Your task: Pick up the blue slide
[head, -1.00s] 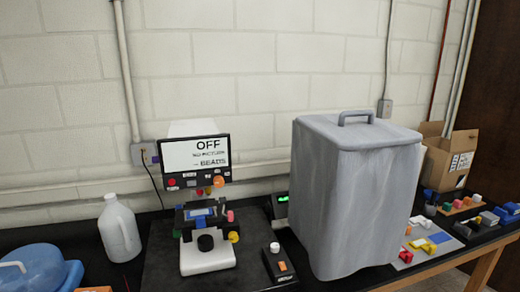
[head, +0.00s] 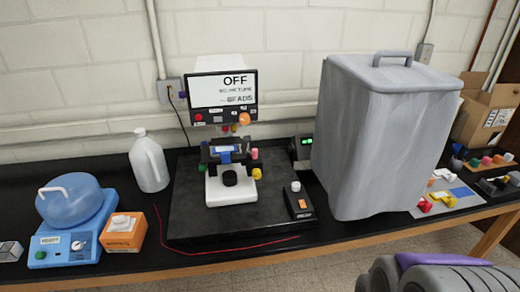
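The blue slide (head: 226,151) lies on the dark stage of a white-based microscope (head: 232,190) near the middle of the head view. It is small, and parts of the stage and its clips surround it, so its exact edges are hard to make out. A grey and purple part, which looks like part of my own arm, shows at the bottom right, well away from the slide. No gripper fingers can be made out.
The microscope stands on a black mat (head: 190,226) with a screen (head: 222,90) reading OFF above it. A large grey bin (head: 385,140) stands close on the right. A white jug (head: 149,162) and a blue centrifuge-like device (head: 70,215) are on the left. A red wire crosses the front.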

